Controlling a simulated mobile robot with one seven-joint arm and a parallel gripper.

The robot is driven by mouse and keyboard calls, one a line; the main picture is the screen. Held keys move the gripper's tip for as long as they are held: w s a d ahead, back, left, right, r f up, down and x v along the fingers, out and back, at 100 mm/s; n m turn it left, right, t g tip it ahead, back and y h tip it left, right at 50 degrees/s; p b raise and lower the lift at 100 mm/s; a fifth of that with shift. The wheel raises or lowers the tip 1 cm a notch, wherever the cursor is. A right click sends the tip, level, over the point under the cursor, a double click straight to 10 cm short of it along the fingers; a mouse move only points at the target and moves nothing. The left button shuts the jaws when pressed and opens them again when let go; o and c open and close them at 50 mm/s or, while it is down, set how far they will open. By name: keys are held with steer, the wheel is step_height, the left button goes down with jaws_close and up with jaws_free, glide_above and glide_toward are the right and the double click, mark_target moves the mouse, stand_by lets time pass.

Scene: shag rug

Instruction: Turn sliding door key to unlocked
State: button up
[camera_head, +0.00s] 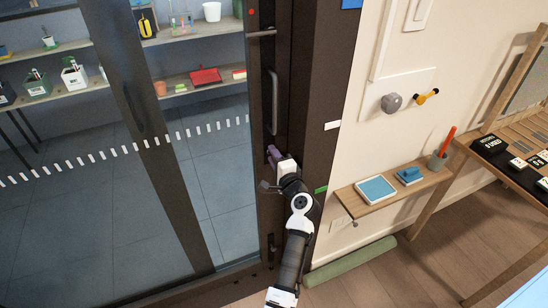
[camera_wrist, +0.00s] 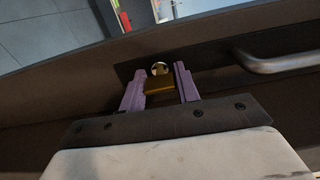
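The sliding door (camera_head: 182,150) has large glass panes in a dark frame and fills the left of the head view. In the wrist view, a brass key (camera_wrist: 158,86) with a round metal part above it sits on a dark lock plate (camera_wrist: 210,69). My gripper (camera_wrist: 160,82) has its two purple fingers apart, one on each side of the key. Gaps show beside the key, so the fingers do not look closed on it. In the head view my gripper (camera_head: 272,152) is at the door's edge frame, and the key is hidden there.
A door handle (camera_wrist: 275,62) is right of the key in the wrist view. A long vertical handle (camera_head: 273,103) is above my gripper in the head view. A small wall shelf (camera_head: 392,188) is to the right. A green roll (camera_head: 350,262) lies on the floor by the wall.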

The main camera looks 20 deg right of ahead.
steer(key=o, duration=0.4)
steer(key=s+b, duration=0.3)
steer(key=s, duration=1.1)
steer(key=shift+b, duration=0.35)
steer(key=shift+w, duration=0.1)
